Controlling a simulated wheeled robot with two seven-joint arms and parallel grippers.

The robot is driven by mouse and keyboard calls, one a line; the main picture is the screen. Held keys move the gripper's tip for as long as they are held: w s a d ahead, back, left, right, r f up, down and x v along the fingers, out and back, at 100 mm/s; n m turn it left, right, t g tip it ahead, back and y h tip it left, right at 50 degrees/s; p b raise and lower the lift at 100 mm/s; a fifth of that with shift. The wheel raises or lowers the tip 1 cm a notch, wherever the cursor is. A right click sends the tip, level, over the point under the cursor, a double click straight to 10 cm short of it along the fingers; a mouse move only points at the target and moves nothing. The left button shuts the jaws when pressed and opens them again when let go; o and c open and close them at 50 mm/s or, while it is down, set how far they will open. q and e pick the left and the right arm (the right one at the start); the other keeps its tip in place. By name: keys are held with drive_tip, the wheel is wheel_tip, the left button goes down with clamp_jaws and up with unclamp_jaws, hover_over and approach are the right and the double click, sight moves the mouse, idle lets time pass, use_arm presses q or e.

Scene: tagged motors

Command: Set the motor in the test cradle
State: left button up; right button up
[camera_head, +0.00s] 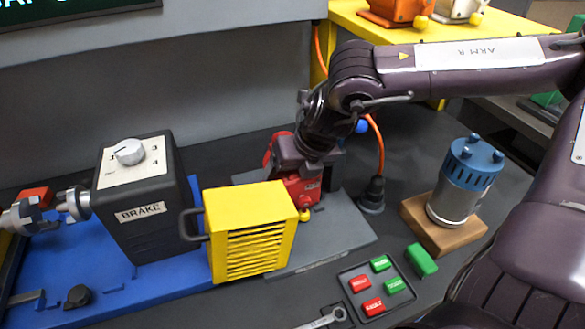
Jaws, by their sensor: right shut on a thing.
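A red motor (301,190) with a pale label and a yellow knob is in my right gripper (308,168), which is shut on it and points down. The motor is at a dark grey plate (345,235), behind and right of a yellow slotted guard (250,235). The guard hides part of the motor's underside and whatever is around it. I cannot tell whether the motor rests in a cradle or hangs just above it. My left gripper is not in view.
A black brake box (145,205) stands on a blue base (110,290) at the left. A silver and blue motor (460,185) stands on a wooden block (440,235) at the right. A tray (345,283) holds red and green tags. More motors are on a yellow table (350,20).

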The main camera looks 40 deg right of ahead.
drive_tip(key=o, duration=1.8)
drive_tip(key=shift+c, duration=0.2)
drive_tip(key=shift+s+r, duration=0.1)
drive_tip(key=shift+s, duration=0.05)
drive_tip(key=shift+r, duration=0.1)
drive_tip(key=v, duration=1.1)
drive_tip(key=shift+s+r+p, duration=0.2)
drive_tip(key=shift+r+p, duration=0.1)
